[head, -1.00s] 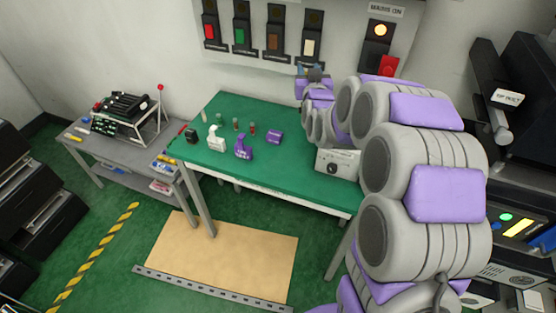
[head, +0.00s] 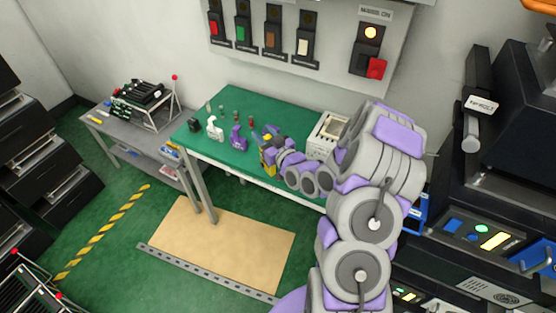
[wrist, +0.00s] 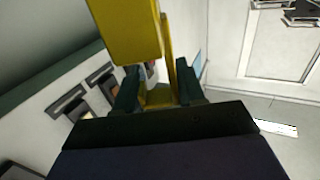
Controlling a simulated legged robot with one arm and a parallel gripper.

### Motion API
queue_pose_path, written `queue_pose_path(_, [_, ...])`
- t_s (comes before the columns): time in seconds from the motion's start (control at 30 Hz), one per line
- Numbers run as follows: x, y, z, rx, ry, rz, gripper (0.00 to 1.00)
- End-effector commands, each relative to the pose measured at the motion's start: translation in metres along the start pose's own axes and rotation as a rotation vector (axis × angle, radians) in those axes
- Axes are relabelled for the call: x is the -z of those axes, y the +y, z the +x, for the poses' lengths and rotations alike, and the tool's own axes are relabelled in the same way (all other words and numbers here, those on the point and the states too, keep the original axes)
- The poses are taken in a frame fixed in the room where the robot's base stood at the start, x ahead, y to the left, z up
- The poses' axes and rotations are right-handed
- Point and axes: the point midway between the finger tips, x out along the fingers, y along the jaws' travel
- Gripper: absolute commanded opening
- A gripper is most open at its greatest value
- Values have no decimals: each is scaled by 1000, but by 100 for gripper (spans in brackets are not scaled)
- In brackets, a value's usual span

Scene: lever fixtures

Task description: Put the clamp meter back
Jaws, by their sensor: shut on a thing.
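My gripper (wrist: 158,92) is shut on a yellow object that looks like the clamp meter (wrist: 125,30), whose long body rises above the dark fingers in the wrist view. In the head view the yellow clamp meter (head: 268,158) is small and partly covered by the gripper. The gripper (head: 270,148) is at the front edge of the green table (head: 215,157), to the right of a purple bottle (head: 238,138). I cannot tell whether the clamp meter touches the table.
A white bottle (head: 214,129), a black item (head: 193,125) and small vials stand on the table's left. A pale box (head: 327,135) stands right of the gripper. A grey side table (head: 104,125) holds a rack (head: 140,107). Wall switches (head: 243,30) hang behind.

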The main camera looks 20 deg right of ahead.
Motion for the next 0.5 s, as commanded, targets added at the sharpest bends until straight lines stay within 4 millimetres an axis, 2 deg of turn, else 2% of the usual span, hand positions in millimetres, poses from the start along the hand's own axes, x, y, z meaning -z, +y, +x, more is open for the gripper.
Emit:
queue_pose_path(0.03, [-7,4,-17,9,-4,5,0])
queue_pose_path(0.2, [-11,-2,-59,58,-1,4,0])
queue_pose_path(0.33, [-6,-4,-76,72,0,0,0])
queue_pose_path(0.5, [-7,-4,-80,81,-1,-4,0])
